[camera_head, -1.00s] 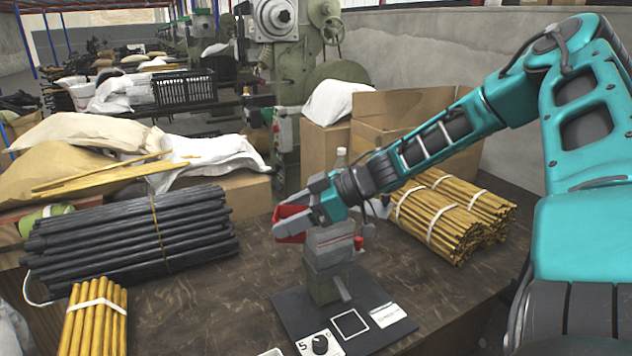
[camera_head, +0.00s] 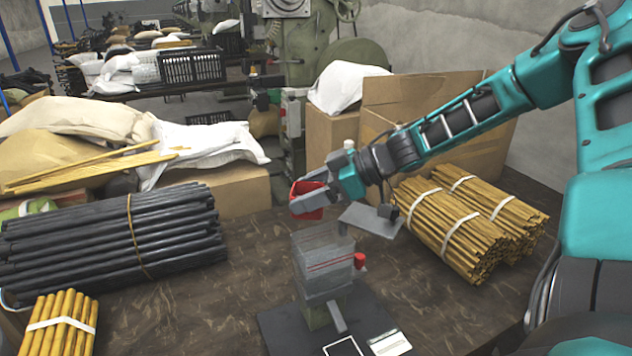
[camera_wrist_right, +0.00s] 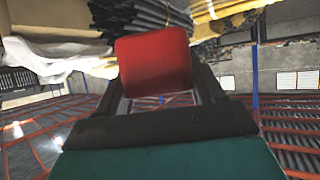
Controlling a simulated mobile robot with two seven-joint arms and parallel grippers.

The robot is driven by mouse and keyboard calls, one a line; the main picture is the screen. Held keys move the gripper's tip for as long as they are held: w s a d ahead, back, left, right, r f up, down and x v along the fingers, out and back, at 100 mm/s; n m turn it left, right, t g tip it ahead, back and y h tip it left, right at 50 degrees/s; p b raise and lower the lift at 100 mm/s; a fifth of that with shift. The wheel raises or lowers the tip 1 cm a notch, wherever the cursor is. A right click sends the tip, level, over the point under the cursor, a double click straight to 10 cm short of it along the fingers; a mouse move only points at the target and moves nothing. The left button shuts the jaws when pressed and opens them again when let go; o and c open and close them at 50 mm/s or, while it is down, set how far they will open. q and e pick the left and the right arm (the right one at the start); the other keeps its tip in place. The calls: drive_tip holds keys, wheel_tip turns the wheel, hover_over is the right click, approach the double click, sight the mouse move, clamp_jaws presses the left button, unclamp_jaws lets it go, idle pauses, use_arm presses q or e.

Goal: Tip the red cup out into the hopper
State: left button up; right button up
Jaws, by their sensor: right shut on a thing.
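The red cup (camera_head: 307,207) is held in my right gripper (camera_head: 312,192), which is shut on it. In the head view the cup is above the hopper (camera_head: 324,272), apart from it, with its dark opening facing up and a little tilted. In the right wrist view the cup's red wall (camera_wrist_right: 156,62) fills the space between the fingers, and its contents are hidden. The hopper is a see-through box with red lines across it and a red knob (camera_head: 360,261) at its right side. It stands on a dark base plate (camera_head: 285,329). My left gripper is not in view.
A bundle of black rods (camera_head: 110,240) lies to the left, and yellow rod bundles (camera_head: 465,220) lie to the right. Cardboard boxes (camera_head: 420,110) stand at the back.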

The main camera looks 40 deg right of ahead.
drive_tip(key=shift+w+d, duration=0.1)
drive_tip(key=shift+d, duration=0.15)
